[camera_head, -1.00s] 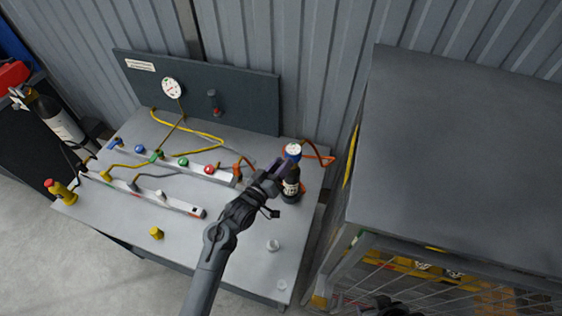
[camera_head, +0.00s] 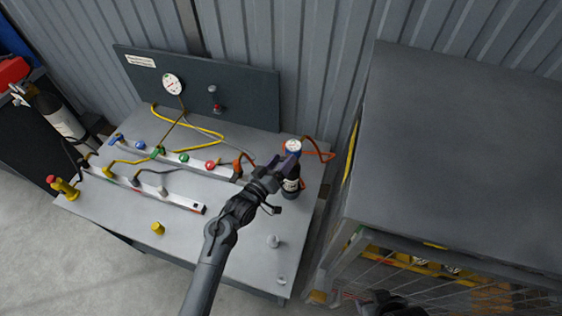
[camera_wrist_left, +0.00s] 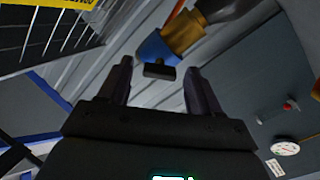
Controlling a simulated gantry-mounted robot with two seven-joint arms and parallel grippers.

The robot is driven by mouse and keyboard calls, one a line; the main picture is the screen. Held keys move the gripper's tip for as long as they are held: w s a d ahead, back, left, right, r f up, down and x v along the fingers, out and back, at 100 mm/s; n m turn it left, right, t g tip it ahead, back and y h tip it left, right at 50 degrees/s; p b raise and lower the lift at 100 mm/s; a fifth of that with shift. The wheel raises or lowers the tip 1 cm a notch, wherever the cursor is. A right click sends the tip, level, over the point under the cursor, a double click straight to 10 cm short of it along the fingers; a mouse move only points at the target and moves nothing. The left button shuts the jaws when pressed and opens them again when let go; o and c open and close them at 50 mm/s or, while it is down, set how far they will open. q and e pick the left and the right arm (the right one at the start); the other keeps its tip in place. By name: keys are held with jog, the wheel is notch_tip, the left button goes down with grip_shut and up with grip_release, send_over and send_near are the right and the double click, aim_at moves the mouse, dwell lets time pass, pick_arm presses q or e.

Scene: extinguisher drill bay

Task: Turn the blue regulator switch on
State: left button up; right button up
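In the left wrist view the blue regulator (camera_wrist_left: 155,46) has a brass collar and a small black switch piece (camera_wrist_left: 160,71). My left gripper (camera_head: 284,164) is beside the top of the bottle, partly in front of it. In the left wrist view its two fingers (camera_wrist_left: 158,70) are apart, with the black piece seen between their tips; contact cannot be told. A dark part at the bottom edge (camera_head: 380,303) may be my right gripper; its fingers are not clear.
Several coloured knobs stand on manifold rails (camera_head: 160,192) on the bench (camera_head: 215,238). An orange hose (camera_head: 318,153) runs behind the bottle. A dark panel with a gauge (camera_head: 173,84) stands at the back. A grey-topped cage (camera_head: 455,150) stands to the right.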

pick_arm(q)
jog(key=shift+s, duration=0.1)
jog(key=v, duration=1)
jog(key=shift+s+a, duration=0.2)
jog(key=shift+a, duration=0.05)
jog(key=shift+c, duration=0.2)
